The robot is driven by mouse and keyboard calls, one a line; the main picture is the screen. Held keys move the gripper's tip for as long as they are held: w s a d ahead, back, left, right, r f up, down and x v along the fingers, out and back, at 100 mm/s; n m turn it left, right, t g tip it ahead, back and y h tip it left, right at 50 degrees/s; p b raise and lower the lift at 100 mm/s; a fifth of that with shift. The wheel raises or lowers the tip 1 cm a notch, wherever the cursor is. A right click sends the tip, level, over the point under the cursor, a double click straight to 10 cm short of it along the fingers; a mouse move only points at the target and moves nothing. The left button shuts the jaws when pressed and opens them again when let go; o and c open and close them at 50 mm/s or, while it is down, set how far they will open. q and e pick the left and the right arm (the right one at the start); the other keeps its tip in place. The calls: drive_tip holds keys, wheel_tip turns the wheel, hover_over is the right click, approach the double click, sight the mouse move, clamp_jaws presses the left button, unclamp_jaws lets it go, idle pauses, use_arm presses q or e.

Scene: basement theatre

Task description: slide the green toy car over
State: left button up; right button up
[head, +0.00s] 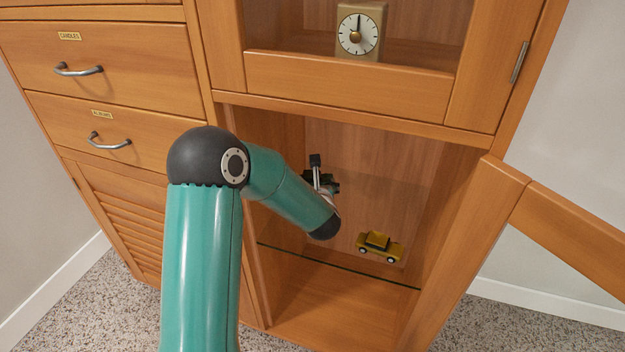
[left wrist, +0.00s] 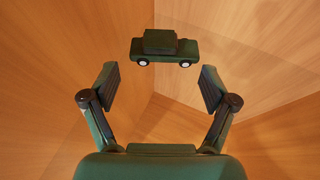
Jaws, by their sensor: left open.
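The green toy car (left wrist: 160,47) shows in the left wrist view, side-on, beyond my fingertips and roughly centred between them. My left gripper (left wrist: 159,84) is open and empty, its two fingers spread apart with a gap to the car. In the head view my left arm reaches into the open lower compartment of the cabinet, and the left gripper (head: 322,180) is small and partly hidden by my wrist. I cannot clearly make out the green car there. My right gripper is in neither view.
A yellow toy car (head: 379,246) stands on the glass shelf (head: 340,266), right of my wrist. Wooden walls enclose the compartment. An open door (head: 570,239) stands out at the right. A clock (head: 359,33) is in the compartment above.

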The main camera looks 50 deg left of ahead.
sight(312, 175)
use_arm(q)
drive_tip(key=b+x, duration=0.1)
drive_tip(key=x, duration=0.7)
drive_tip(key=shift+f, duration=0.1)
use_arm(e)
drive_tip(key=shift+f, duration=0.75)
use_arm(q)
drive_tip(key=shift+c, duration=0.3)
drive_tip(key=c, duration=1.3)
drive_tip(key=shift+o, duration=0.2)
drive_tip(key=shift+w+d, duration=0.9)
drive_tip(key=shift+w, duration=0.25)
drive_tip(key=shift+w+d, duration=0.9)
drive_tip(key=shift+w, duration=0.25)
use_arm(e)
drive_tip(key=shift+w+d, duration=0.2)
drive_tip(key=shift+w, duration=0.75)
use_arm(q)
drive_tip(key=o, duration=1.3)
